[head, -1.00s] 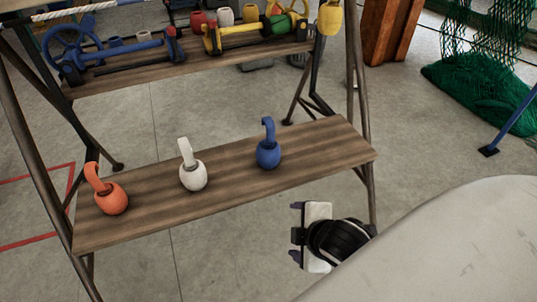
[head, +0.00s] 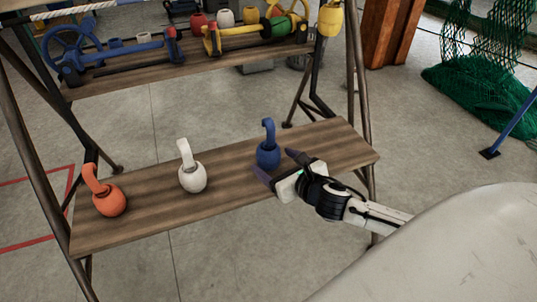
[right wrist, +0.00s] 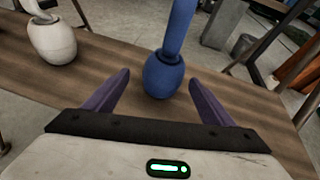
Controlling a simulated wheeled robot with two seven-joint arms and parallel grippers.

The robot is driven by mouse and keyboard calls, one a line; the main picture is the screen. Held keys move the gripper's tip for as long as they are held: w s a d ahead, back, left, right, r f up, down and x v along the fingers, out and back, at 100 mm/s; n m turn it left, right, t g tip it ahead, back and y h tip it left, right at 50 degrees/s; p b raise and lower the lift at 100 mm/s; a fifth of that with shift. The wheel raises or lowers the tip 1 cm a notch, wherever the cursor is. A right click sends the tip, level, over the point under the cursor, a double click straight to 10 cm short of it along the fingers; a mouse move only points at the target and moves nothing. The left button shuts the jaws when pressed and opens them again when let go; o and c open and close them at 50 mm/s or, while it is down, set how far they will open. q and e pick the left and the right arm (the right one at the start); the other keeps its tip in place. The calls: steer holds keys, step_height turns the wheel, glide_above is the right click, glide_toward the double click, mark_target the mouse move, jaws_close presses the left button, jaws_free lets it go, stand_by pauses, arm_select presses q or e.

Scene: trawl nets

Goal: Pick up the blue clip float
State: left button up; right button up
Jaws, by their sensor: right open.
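The blue clip float (head: 268,154) stands upright on the lower wooden shelf, toward its right end, with its hooked clip on top. It also shows in the right wrist view (right wrist: 163,76), ahead of and between my fingers. My right gripper (head: 277,163) is open and empty, just in front of the float at the shelf's front edge. In the right wrist view its two purple fingers (right wrist: 155,95) point at the float, one to each side, with gaps between. My left gripper is not in view.
A white clip float (head: 193,177) and an orange one (head: 109,199) stand farther left on the lower shelf (head: 228,187). The upper shelf (head: 190,73) holds blue and yellow gear. Metal posts flank the shelf. A green net (head: 480,95) lies at right.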

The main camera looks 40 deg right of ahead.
mark_target(268, 155)
steer(key=x, duration=0.2)
steer(key=b+x, duration=0.1)
steer(key=x, duration=0.3)
steer(key=shift+d+b, duration=0.25)
steer(key=shift+b, duration=0.05)
steer(key=shift+s, duration=0.1)
steer(key=c, duration=1.2)
